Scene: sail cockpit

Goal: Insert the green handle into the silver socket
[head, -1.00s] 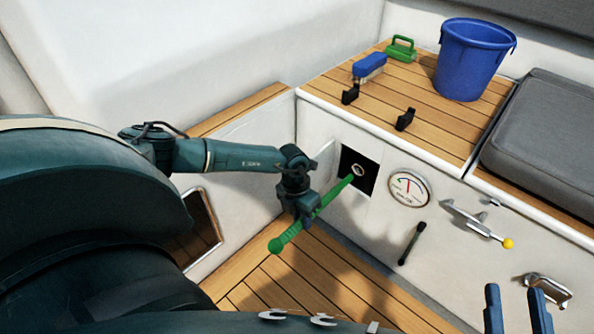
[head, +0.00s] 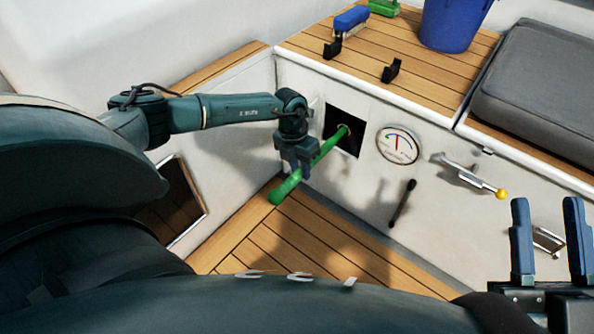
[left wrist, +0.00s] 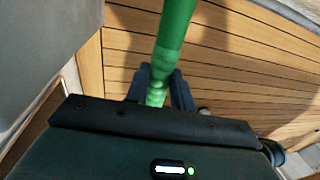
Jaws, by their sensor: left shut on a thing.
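The green handle (head: 318,157) is a long rod held slantwise in front of the white locker wall. My left gripper (head: 298,170) is shut on it in the head view. The left wrist view also shows the green handle (left wrist: 171,45) between my left gripper's fingers (left wrist: 160,88). I cannot tell how deep the tip sits. My right gripper (head: 547,238) is open and empty at the right, far from the handle.
A round gauge (head: 398,145), a black clipped bar (head: 403,202) and a yellow-knobbed lever (head: 470,175) are on the wall right of the recess. The wooden floor (head: 290,240) is clear.

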